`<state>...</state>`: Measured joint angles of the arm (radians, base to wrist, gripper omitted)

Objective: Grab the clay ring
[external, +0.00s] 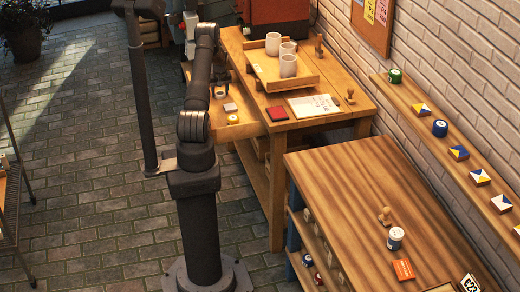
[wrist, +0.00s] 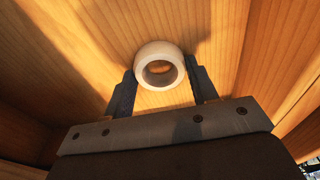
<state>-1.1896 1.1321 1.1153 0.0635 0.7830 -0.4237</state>
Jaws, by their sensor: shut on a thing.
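The clay ring (wrist: 158,49) is a pale, thick-walled ring against a wooden surface in the wrist view. My gripper (wrist: 162,75) has its two dark fingers on either side of the ring, shut on it. The ring's open hole faces the camera, and wood shows through it. In the external view, my gripper (external: 219,80) is low by the left side of the wooden workbench (external: 340,115).
A wooden tray (external: 302,82) with pale cups (external: 288,66) stands on the workbench, beside a red pad (external: 277,114) and a paper (external: 314,105). A yellow-and-white round item (external: 233,119) lies on the lower ledge. A brown table (external: 340,180) stands in front.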

